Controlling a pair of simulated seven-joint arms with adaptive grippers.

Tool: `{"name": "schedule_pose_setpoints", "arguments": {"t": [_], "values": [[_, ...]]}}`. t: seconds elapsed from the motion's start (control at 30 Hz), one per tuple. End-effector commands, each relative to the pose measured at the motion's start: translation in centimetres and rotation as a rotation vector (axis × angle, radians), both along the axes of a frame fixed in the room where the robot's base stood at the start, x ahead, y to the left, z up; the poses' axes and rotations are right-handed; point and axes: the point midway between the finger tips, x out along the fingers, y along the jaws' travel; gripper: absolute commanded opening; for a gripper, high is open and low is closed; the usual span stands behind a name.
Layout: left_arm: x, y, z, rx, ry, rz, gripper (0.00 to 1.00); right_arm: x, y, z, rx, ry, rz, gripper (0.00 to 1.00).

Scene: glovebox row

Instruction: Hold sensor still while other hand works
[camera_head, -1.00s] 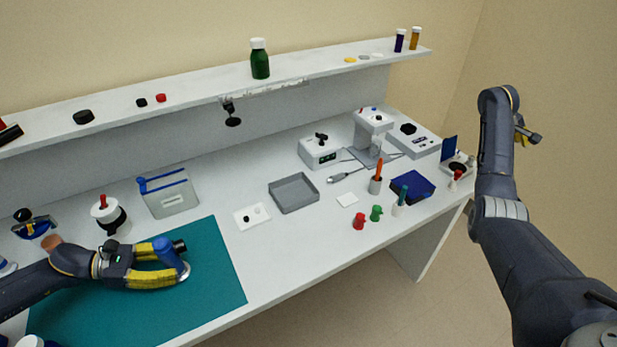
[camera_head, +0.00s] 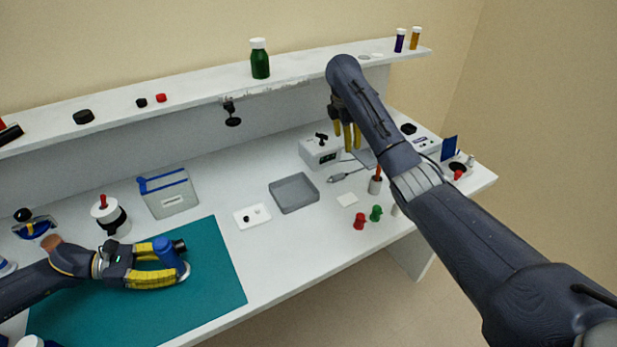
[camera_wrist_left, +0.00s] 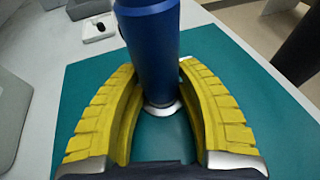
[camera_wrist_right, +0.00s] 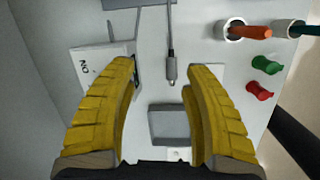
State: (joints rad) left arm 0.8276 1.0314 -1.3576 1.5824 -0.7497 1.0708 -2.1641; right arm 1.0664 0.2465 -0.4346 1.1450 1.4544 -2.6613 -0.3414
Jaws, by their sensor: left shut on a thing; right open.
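The sensor appears to be the blue cylinder (camera_head: 165,253) with a dark end, over the teal mat (camera_head: 215,285). My left gripper (camera_head: 181,261) has its yellow fingers shut around it. In the left wrist view the blue cylinder (camera_wrist_left: 151,50) stands between the fingers, with a pale metal rim at its lower end. My right gripper (camera_head: 347,138) is open and empty, pointing down above the back of the bench near the white box (camera_head: 320,152). In the right wrist view a grey cable plug (camera_wrist_right: 171,68) lies on the bench below, between the open fingers (camera_wrist_right: 160,66).
A grey tray (camera_head: 293,194) and a white plate (camera_head: 252,216) lie mid-bench. Red (camera_head: 359,221) and green (camera_head: 376,213) pieces sit near the front edge. A holder with an orange stick (camera_head: 377,180) stands beside the right forearm. The shelf (camera_head: 200,101) runs along the back.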

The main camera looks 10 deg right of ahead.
Motion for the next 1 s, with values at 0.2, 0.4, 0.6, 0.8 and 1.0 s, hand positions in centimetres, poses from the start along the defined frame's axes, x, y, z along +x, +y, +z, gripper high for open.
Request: {"name": "schedule_pose_setpoints", "arguments": {"t": [0.2,0.4,0.6,0.8,1.0], "values": [[0.0,0.0,-0.1,0.001,0.0,0.0,0.19,-1.5,2.7,-1.5,0.035,0.085,0.122,0.5],[0.0,0.0,-0.1,0.001,0.0,0.0,0.19,-2.0,3.8,-2.1,0.049,0.118,0.171,0.5],[0.0,0.0,-0.1,0.001,0.0,0.0,0.19,-1.8,4.2,-2.4,0.055,0.111,0.186,0.5],[0.0,0.0,0.0,0.001,0.0,0.0,0.19,-1.7,4.2,-3.0,0.055,0.107,0.185,0.5],[0.0,0.0,0.0,0.001,0.0,0.0,0.19,-1.9,3.9,-3.9,0.055,0.116,0.179,0.5]]}}
